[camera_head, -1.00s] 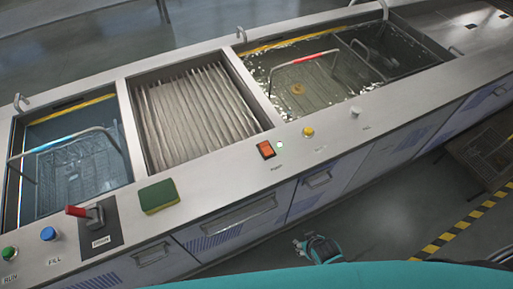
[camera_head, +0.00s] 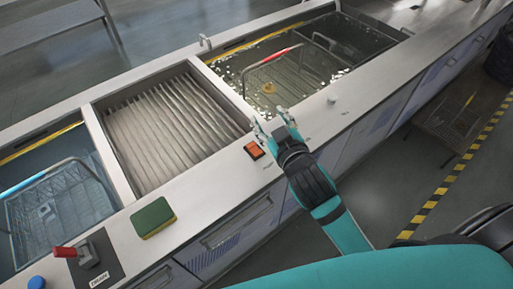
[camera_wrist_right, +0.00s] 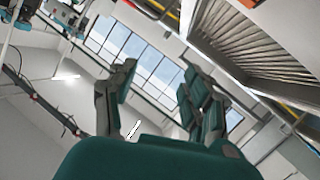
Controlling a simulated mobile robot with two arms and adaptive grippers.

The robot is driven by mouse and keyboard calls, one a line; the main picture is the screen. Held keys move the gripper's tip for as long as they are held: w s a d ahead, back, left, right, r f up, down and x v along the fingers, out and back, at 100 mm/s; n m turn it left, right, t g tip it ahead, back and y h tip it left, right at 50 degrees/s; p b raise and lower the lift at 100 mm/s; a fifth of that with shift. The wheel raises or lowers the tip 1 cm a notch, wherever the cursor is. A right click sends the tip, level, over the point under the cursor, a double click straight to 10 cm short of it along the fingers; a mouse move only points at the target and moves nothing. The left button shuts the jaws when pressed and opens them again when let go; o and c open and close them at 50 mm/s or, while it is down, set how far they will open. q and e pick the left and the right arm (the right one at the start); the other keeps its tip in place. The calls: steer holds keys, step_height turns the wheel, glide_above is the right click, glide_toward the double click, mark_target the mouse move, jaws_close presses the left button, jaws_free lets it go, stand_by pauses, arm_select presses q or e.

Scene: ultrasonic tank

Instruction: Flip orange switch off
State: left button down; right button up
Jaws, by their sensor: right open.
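The orange switch (camera_head: 254,150) is a small rocker in a dark frame on the counter's front ledge, just in front of the ribbed middle bay. My right gripper (camera_head: 272,122) is over the ledge, just right of and beyond the switch, with its fingers apart and nothing between them. I cannot tell whether it touches the counter. In the right wrist view the two fingers (camera_wrist_right: 160,90) are spread, with windows behind them. My left gripper is not in view.
A green and yellow sponge (camera_head: 153,218), a red-handled lever (camera_head: 75,252) and a blue button (camera_head: 38,283) are on the ledge at left. A pale knob (camera_head: 332,98) is to the right. The water tank with a red-handled basket (camera_head: 272,57) is behind the gripper.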

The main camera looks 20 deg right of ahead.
steer(key=w+a+r+n+t+y, duration=0.1)
steer(key=a+r+n+t+y, duration=0.1)
steer(key=a+r+n+y, duration=0.7)
steer(key=a+r+n+t+y, duration=0.1)
steer(key=a+r+n+y, duration=0.5)
steer(key=r, duration=0.5)
steer(key=s+a+f+n+g+y, duration=0.2)
steer(key=s+a+n+g+y, duration=0.5)
steer(key=n+g, duration=1.15)
steer(key=n+h, duration=0.2)
steer(key=h, duration=2)
glide_above(258, 153)
step_height(258, 153, down, 13)
step_height(258, 153, down, 17)
steer(key=shift+f+p, duration=0.1)
steer(key=shift+p, duration=1)
